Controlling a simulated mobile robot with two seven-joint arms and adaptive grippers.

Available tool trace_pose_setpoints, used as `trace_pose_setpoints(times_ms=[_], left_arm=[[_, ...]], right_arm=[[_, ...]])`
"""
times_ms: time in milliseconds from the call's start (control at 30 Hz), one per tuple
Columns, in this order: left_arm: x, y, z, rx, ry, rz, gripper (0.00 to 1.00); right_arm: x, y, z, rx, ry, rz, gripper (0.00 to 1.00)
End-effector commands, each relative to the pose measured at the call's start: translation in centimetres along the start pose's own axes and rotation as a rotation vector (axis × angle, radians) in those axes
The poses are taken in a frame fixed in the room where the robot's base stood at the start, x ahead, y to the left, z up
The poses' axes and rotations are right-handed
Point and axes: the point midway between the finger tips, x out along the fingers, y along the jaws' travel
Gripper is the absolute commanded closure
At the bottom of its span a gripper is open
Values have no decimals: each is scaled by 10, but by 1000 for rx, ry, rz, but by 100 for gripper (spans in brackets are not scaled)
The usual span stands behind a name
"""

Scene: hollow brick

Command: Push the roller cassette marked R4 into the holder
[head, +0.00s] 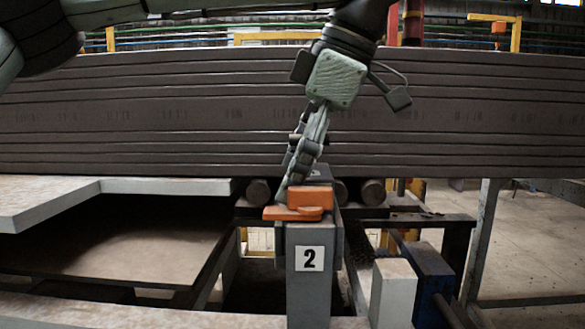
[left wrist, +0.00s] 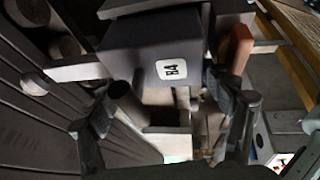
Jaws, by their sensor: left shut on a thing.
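The roller cassette marked R4 (left wrist: 140,45) shows in the left wrist view as a dark grey block with a white R4 label. My left gripper (head: 291,178) reaches down from the top in the head view, its fingers beside an orange block (head: 310,198). In the left wrist view my left gripper (left wrist: 162,100) has a finger on either side of the cassette's near end and is shut on it. In the head view the cassette is mostly hidden behind the fingers and orange parts. I cannot clearly make out the holder. My right gripper is not in view.
A grey post with a number 2 plate (head: 310,285) stands below the orange parts. A long dark ribbed beam (head: 150,115) runs behind, above dark rollers (head: 372,192). A pale shelf (head: 60,200) is at left; a blue block (head: 425,272) and white block (head: 393,295) are at right.

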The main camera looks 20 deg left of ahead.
Motion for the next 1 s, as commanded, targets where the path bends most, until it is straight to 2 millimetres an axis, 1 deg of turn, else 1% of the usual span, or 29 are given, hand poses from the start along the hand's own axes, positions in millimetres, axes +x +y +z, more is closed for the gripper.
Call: trace_pose_setpoints(times_ms=[933, 967, 1000], left_arm=[[16, -4, 7, 2, 0, -2, 66], [15, -4, 6, 2, 0, -2, 16], [15, -4, 6, 3, 0, -2, 11]], right_arm=[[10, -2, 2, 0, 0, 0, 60], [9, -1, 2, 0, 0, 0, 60], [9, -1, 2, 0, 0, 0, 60]])
